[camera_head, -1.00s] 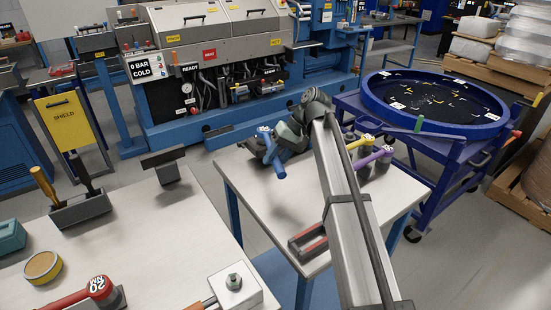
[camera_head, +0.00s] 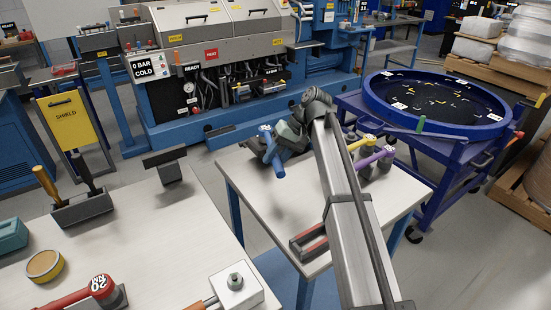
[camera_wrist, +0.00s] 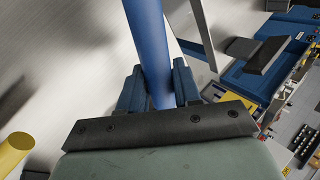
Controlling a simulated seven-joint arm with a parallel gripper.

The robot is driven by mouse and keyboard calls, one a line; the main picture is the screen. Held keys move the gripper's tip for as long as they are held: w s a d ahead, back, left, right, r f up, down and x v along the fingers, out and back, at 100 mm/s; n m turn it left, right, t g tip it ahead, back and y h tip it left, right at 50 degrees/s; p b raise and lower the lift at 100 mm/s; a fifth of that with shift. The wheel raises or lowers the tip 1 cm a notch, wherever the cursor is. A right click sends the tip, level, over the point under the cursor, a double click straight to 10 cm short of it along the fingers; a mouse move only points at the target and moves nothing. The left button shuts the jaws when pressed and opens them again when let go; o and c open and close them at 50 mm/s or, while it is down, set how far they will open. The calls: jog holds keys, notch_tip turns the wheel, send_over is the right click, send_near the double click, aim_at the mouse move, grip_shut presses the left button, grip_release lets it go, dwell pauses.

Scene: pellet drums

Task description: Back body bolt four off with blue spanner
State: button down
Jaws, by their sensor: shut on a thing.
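The blue spanner (camera_head: 273,152) is held by my gripper (camera_head: 270,148) above the right-hand table. In the wrist view, the blue spanner's handle (camera_wrist: 150,45) stands between the two blue-grey fingers of my gripper (camera_wrist: 158,88), which are shut on it. The spanner's far end is outside the wrist view. Yellow and purple spanners (camera_head: 372,158) rest at the far right of the same table, and a yellow handle (camera_wrist: 14,150) shows in the wrist view. The machine with grey covers (camera_head: 215,35) stands behind; I cannot pick out body bolt four.
The right-hand table (camera_head: 270,212) has a red-lined tray (camera_head: 308,241) in front. The left table (camera_head: 130,245) bears a red torque tool (camera_head: 85,294), a block with a bolt (camera_head: 236,289) and a tool holder (camera_head: 82,209). A blue drum (camera_head: 435,125) stands at right.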

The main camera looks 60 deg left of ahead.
jog(key=shift+r, duration=1.35)
jog(key=shift+s, duration=0.1)
jog(key=s+a+m+t+y, duration=0.4)
jog(key=s+a+m, duration=0.5)
jog(key=shift+m, duration=0.4)
dwell(0.7)
jog(key=shift+a, duration=0.1)
jog(key=shift+f+h, duration=0.25)
jog(key=shift+h, duration=0.05)
dwell(0.6)
jog(key=shift+f, duration=1.2)
dwell(1.0)
jog(key=shift+w+d, duration=0.1)
jog(key=shift+d, duration=0.1)
dwell(0.3)
